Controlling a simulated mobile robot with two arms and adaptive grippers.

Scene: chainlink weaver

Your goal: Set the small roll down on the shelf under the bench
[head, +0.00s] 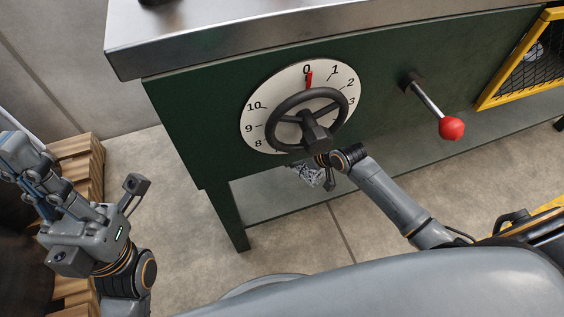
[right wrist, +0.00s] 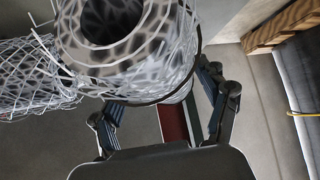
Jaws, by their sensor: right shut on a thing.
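The small roll (head: 307,174), a silvery wire-mesh coil, shows partly under the bench's front edge, below the handwheel. In the right wrist view the roll (right wrist: 150,75) is large, with its dark hollow end towards the camera. My right gripper (head: 321,172) is shut on it; in the right wrist view its fingers lie at either side of the roll's lower part. The handwheel and bench hide part of this gripper in the head view. The grey shelf (head: 255,205) runs low under the bench, behind the roll. My left gripper (head: 80,172) is open and empty at the far left.
The green bench (head: 190,130) carries a numbered dial (head: 255,105), a black handwheel (head: 312,95) and a red-knobbed lever (head: 451,128). A bench leg (head: 230,220) stands left of the roll. Another mesh piece (right wrist: 35,75) lies beside the roll. Wooden pallets (head: 85,150) stand left.

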